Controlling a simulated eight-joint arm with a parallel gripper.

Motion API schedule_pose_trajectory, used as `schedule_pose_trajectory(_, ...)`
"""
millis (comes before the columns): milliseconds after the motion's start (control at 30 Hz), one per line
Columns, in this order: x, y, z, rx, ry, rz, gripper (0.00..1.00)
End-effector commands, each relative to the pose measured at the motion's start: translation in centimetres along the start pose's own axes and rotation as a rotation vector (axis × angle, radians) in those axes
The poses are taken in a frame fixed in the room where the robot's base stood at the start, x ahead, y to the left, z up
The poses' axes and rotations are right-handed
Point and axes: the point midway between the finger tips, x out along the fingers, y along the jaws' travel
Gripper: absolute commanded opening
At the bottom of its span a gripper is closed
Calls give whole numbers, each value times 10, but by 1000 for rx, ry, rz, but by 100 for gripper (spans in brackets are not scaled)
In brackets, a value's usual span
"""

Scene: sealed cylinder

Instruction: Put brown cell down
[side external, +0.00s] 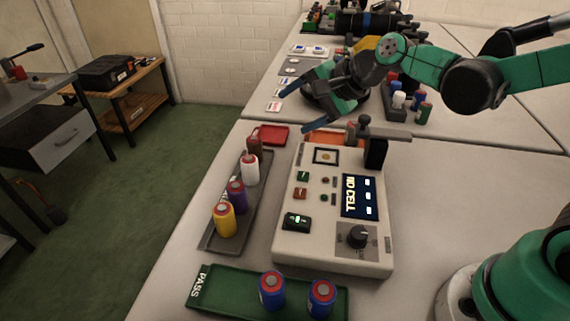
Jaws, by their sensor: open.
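The brown cell (255,147) stands upright at the far end of the grey tray (209,246), behind a white cell (250,169). My gripper (295,112) is open, with nothing between its two blue fingers. It hangs above and to the right of the brown cell, apart from it. The tester (290,238) stands right of the tray, and its screen (360,197) reads "NO CELL".
Purple (236,195) and yellow (224,219) cells stand nearer in the grey tray. A green PASS tray (232,297) in front holds two blue cells (272,290). A red tray (274,135) and an orange tray (322,137) lie behind. A dark rack of cells (397,107) stands at the back right.

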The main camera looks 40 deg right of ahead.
Motion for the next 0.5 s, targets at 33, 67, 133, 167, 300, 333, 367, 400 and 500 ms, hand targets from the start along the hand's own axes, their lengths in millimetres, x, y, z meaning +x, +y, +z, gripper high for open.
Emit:
schedule_pose_trajectory(33, -16, 12, 2, -179, 29, 42, 75)
schedule_pose_trajectory(67, -25, 19, 3, -294, 45, 70, 75)
schedule_pose_trajectory(133, -43, 36, 3, -548, 74, 139, 75)
schedule_pose_trajectory(167, -49, 43, 3, -651, 82, 169, 75)
schedule_pose_trajectory(300, -72, 72, 0, -1032, 96, 295, 75)
schedule_pose_trajectory(333, -75, 77, -1, -1091, 96, 316, 75)
schedule_pose_trajectory(367, -78, 81, -1, -1144, 95, 335, 75)
schedule_pose_trajectory(400, -81, 85, -2, -1198, 93, 356, 75)
schedule_pose_trajectory(500, -85, 92, -3, -1281, 88, 388, 81)
